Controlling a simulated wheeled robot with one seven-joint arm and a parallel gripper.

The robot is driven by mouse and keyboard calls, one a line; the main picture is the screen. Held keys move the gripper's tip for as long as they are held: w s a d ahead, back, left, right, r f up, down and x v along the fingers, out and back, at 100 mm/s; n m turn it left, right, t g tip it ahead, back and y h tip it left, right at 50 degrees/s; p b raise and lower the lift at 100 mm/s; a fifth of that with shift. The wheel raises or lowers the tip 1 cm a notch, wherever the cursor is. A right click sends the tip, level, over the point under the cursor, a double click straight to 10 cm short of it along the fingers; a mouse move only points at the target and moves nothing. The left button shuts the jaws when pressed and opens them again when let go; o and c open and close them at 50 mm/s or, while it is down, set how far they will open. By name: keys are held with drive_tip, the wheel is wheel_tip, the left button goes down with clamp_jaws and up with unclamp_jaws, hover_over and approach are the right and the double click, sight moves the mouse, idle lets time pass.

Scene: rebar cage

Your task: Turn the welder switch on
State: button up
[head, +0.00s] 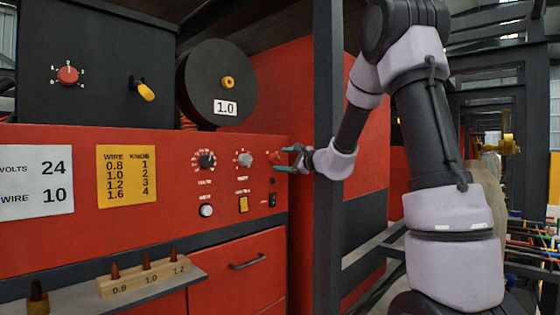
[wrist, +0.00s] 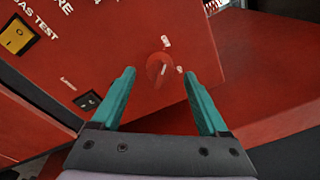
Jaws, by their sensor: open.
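A red rotary knob (wrist: 160,70) with a pale pointer line sits on the red welder panel (wrist: 130,45), with small white marks at its upper right and right. It also shows in the head view (head: 273,156), small and partly hidden by my fingers. My gripper (wrist: 158,76) is open, its teal fingers to either side of the knob in the picture. Nothing is held, and I cannot tell whether either finger touches the knob. In the head view my gripper (head: 282,160) is at the panel's right end.
A black rocker switch (wrist: 88,100) and a yellow gas test button (wrist: 16,37) lie left of the knob. A dark upright post (head: 327,150) stands beside my forearm. A shelf (head: 150,278) juts out below.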

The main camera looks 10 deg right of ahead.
drive_tip(key=shift+x, duration=1)
drive_tip(key=shift+c, duration=0.3)
clamp_jaws()
